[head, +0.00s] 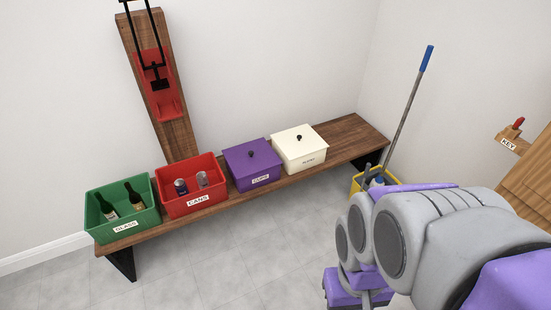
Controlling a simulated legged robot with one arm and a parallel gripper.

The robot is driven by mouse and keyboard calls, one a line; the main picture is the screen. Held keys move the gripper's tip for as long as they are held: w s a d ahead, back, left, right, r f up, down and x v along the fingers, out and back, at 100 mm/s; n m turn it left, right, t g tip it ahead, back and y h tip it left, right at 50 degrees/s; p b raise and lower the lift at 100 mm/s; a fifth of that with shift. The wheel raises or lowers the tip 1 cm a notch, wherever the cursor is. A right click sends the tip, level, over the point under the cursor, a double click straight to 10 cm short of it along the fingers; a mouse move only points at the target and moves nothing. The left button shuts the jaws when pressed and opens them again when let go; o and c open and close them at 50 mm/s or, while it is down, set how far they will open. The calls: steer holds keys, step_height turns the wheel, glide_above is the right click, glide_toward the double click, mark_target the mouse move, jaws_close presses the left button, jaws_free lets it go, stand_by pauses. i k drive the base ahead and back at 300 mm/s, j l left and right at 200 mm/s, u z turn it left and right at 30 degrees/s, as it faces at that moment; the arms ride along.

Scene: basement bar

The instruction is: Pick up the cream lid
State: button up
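The cream lid (299,138) lies on top of the cream box (306,160) on the wooden bench and has a small dark knob. The box is the rightmost in the row and seems closed. My arm reaches in from the lower right in grey and purple. My gripper is at most partly in view near the bottom edge, and its fingers are hidden, so I cannot tell if it is open or shut. It is apart from the lid, in front and to the right of it.
A lidded purple box (252,164) stands left of the cream box. Further left are an open red bin (192,200) with cans and an open green bin (124,210) with bottles. The bench's right end (352,133) is bare. A yellow mop bucket (358,183) stands near my arm.

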mark_target(298, 141)
steer(key=i+l+z, duration=0.1)
steer(key=i+z, duration=0.2)
steer(key=i, duration=0.4)
steer(key=i+z, duration=0.3)
steer(key=i, duration=0.45)
steer(key=i+j+z, duration=0.3)
steer(key=i, duration=0.4)
